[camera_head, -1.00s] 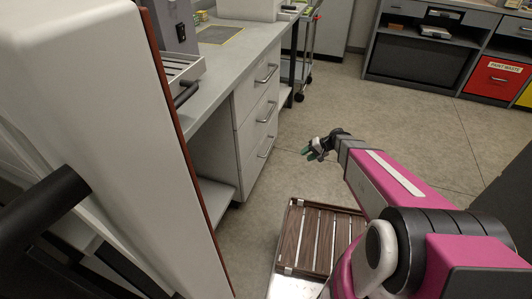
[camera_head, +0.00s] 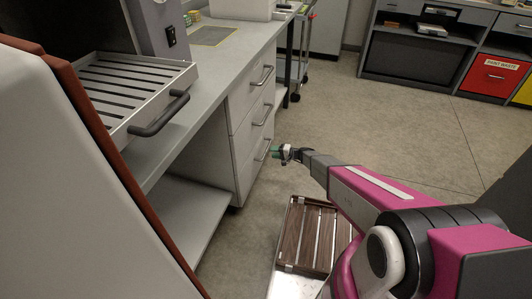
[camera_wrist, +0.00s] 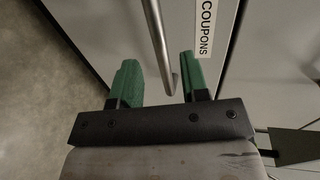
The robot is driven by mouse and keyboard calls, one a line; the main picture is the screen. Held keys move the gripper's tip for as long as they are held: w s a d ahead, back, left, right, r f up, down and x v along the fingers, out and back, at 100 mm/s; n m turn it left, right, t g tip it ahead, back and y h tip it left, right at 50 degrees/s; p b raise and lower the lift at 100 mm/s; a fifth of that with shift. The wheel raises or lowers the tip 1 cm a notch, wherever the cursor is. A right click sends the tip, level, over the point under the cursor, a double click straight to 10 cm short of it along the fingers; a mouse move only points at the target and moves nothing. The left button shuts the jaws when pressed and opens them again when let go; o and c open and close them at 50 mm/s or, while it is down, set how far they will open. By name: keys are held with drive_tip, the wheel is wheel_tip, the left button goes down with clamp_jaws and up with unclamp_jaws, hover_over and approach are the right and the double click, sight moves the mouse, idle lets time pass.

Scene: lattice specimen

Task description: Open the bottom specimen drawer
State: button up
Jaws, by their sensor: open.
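In the wrist view, my gripper (camera_wrist: 160,72) is open, and the handle (camera_wrist: 159,40) runs from the top edge down between the two fingers. I cannot tell how deep the bar sits between them, and no contact is clear. A white label reading COUPONS (camera_wrist: 207,28) is on the drawer front to the right of the handle.
A slatted brown tray (camera_head: 310,236) is below, near my arm. A grey slotted tray with a black handle (camera_head: 160,115) juts over the bench at left. Open floor (camera_head: 400,130) lies right of the drawers. A cart (camera_head: 298,50) stands behind them.

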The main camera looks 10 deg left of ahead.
sight(266, 151)
drive_tip(key=shift+x, duration=2.7)
drive_tip(key=shift+c, duration=0.3)
drive_tip(key=shift+d, duration=0.1)
clamp_jaws()
